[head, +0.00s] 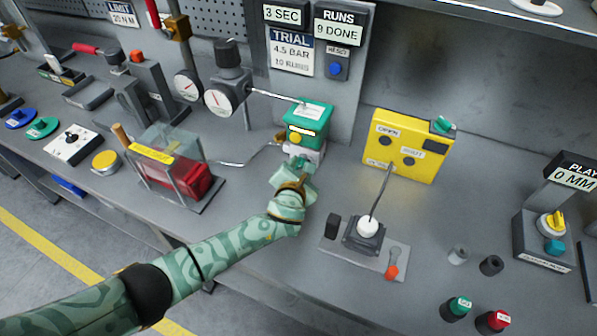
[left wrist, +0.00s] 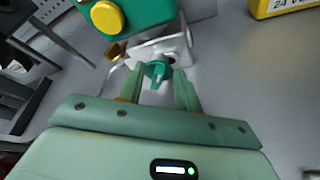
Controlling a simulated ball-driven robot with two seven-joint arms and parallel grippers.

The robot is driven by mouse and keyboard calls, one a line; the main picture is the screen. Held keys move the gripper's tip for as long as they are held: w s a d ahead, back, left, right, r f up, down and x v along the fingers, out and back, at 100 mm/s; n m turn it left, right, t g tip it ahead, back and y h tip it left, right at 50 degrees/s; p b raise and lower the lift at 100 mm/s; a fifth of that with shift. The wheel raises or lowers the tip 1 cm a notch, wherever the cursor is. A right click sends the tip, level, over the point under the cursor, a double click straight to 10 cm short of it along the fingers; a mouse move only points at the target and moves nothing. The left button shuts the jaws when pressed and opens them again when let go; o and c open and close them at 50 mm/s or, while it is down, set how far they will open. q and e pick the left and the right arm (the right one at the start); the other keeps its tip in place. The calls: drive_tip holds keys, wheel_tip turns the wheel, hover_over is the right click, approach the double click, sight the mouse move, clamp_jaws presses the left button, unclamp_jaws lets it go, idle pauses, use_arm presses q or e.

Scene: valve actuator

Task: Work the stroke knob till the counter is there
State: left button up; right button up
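The valve actuator (head: 308,127) has a green housing with a yellow button (head: 295,138) on a pale valve body (head: 303,151). In the left wrist view a small green knob (left wrist: 157,71) sticks out of the valve body (left wrist: 175,48). I cannot read a label that marks it as the stroke knob. My left gripper (head: 298,165) is at the front of the valve; its fingers (left wrist: 158,88) are apart, with the knob just beyond and between their tips. The runs counter (head: 338,31) reads 9 DONE. A trial sign (head: 292,51) reads 4.5 BAR and 10 RUNS. My right gripper is not in view.
A yellow box (head: 409,145) stands right of the valve. A joystick (head: 367,228) on a plate stands in front of it. A clear-sided box with red inside (head: 180,178) is to the left. Two gauges (head: 221,98) and a thin rod are behind. Bench between valve and joystick is clear.

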use_arm(q)
drive_tip(key=shift+s+r, duration=0.2)
drive_tip(key=shift+s, duration=0.1)
drive_tip(key=p+v, duration=0.5)
drive_tip(key=v, duration=1)
drive_tip(key=shift+s+p, duration=0.3)
drive_tip(key=shift+p, duration=0.05)
drive_tip(key=shift+a, duration=0.1)
